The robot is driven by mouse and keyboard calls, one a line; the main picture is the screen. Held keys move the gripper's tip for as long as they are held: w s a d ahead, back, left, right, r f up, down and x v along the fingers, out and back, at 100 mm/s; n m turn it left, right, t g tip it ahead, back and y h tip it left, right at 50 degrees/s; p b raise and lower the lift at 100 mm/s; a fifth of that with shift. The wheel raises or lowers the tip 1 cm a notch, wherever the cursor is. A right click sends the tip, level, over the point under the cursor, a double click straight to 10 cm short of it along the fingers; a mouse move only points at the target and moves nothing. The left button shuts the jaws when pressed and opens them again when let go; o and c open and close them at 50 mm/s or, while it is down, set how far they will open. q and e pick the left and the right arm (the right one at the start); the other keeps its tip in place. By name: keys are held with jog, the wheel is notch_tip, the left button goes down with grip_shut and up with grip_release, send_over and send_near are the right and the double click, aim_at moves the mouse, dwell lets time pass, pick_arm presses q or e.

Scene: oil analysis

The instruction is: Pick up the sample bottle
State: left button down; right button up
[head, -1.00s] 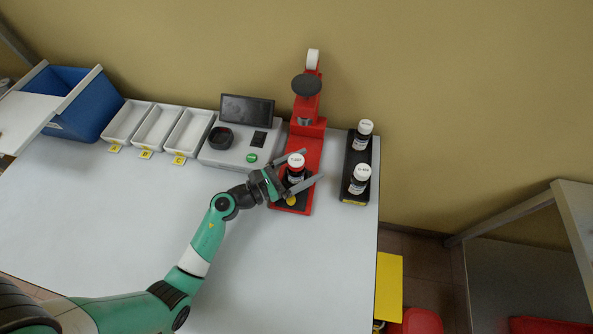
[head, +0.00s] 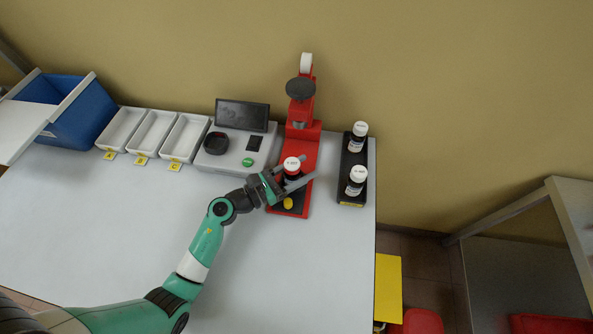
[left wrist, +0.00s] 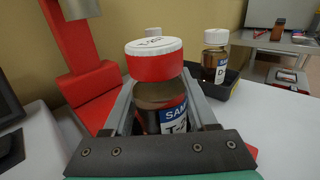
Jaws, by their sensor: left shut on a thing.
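The sample bottle (head: 292,171) is dark, with a label and a white-topped red cap. It stands on the base of the red press-like stand (head: 307,150). My left gripper (head: 294,180) reaches in from the left and is shut on this bottle, one finger on each side. In the left wrist view the bottle (left wrist: 160,105) is upright between the fingers, its cap above them and its label partly hidden by the gripper body. I cannot tell whether its bottom touches the base. Two other white-capped bottles stand in a black rack (head: 352,200) to the right. My right gripper is not in view.
Left of the stand is a grey instrument (head: 228,160) with a dark screen (head: 242,115). Three white trays (head: 152,133) and a blue bin (head: 75,110) are farther left. The front of the table (head: 110,220) is clear.

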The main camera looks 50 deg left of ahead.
aim_at(299, 162)
pick_arm(q)
jog(key=shift+r+p, duration=0.45)
jog(key=shift+r, duration=0.1)
notch_tip(299, 162, up, 3)
jog(key=shift+p, duration=1.1)
jog(key=s+r+p, duration=0.5)
jog(key=s+r, duration=0.4)
jog(key=s, duration=0.5)
jog(key=shift+d, duration=0.15)
